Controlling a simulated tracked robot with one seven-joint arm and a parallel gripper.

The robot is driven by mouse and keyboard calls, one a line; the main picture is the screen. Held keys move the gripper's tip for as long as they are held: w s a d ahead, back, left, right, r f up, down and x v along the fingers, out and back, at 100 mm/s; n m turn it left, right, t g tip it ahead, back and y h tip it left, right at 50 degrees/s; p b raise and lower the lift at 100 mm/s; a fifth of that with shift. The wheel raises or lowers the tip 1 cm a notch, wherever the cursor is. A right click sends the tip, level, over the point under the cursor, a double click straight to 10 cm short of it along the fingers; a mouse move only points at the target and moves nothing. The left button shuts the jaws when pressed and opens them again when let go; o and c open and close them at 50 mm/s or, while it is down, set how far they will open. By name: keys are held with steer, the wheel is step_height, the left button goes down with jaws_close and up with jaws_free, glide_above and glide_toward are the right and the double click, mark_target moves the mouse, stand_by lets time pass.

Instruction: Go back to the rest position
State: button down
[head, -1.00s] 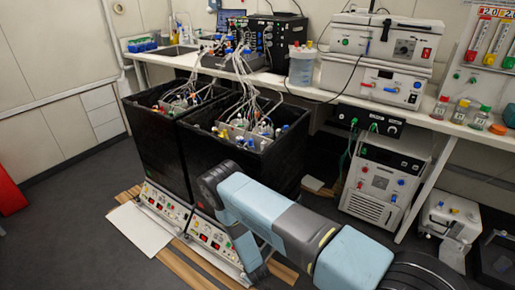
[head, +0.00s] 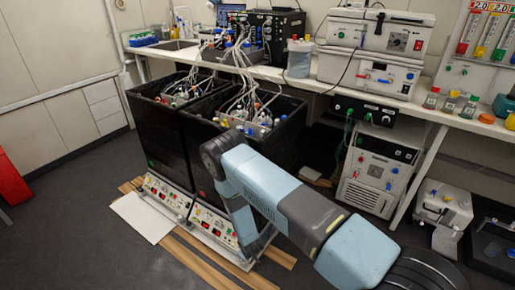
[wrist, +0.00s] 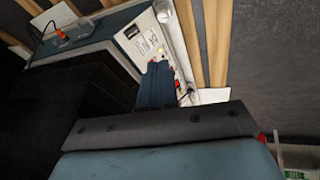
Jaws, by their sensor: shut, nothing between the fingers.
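My gripper (wrist: 157,68) shows in the wrist view as dark blue fingers, close together, with nothing held between them. Beyond the fingers is a light control panel with a small display, a label and coloured buttons (wrist: 148,38). In the head view my blue and grey arm reaches from the lower right and bends down in front of the right black shaker bioreactor (head: 243,106). The lower end of the arm is close to that unit's front panel (head: 214,225); I cannot tell whether they touch. The left black bioreactor (head: 160,135) stands beside it.
The bioreactors stand by wooden strips (head: 195,262) and a white board (head: 141,217) on the floor. A white bench (head: 330,84) with instruments runs behind. A white-fronted unit (head: 375,185) stands beneath it. Dark floor is free at the left.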

steer(key=w+r+m, duration=0.1)
steer(key=w+r, duration=0.5)
steer(key=r, duration=0.7)
steer(key=w+r+m, duration=0.2)
steer(key=w+r, duration=0.3)
steer(key=r, duration=0.9)
steer(key=d+r+m, duration=0.1)
steer(key=d+r, duration=0.4)
steer(key=r, duration=0.8)
steer(key=d+r+m, duration=0.1)
steer(key=d+r, duration=0.3)
steer(key=r, duration=0.9)
steer(key=s+d+r+m, duration=0.1)
steer(key=s+d+r, duration=0.45)
steer(key=r, duration=0.35)
steer(key=s+d+r+m, duration=0.1)
steer(key=s+d+r, duration=0.45)
steer(key=r, duration=0.45)
steer(key=s+d+r+m, duration=0.1)
steer(key=s+d+r, duration=0.3)
steer(key=s, duration=0.8)
steer(key=s+d+r+m+h, duration=0.1)
steer(key=s+d+r, duration=0.3)
steer(key=s, duration=0.7)
steer(key=shift+s+r+m+t, duration=0.2)
steer(key=shift+s+m+t, duration=0.1)
steer(key=shift+s+t, duration=0.1)
steer(key=shift+d, duration=0.1)
